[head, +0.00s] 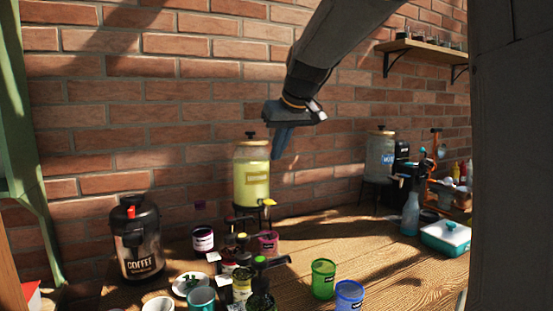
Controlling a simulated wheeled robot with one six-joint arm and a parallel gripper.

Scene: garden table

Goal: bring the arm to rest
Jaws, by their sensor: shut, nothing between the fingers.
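My gripper (281,143) hangs in the upper middle of the head view, at the end of my dark arm (325,50). Its fingers point down, are shut and hold nothing. In the picture it appears just right of the yellow drink dispenser (251,172), above the wooden table (330,240). I cannot tell how far it is from the brick wall behind.
A coffee urn (141,240) stands at the left. Bottles, jars and cups crowd the front middle. A green cup (323,279) and a blue cup (349,295) stand right of them. A clear dispenser (379,160), spray bottle (411,212) and teal box (446,237) stand at the right.

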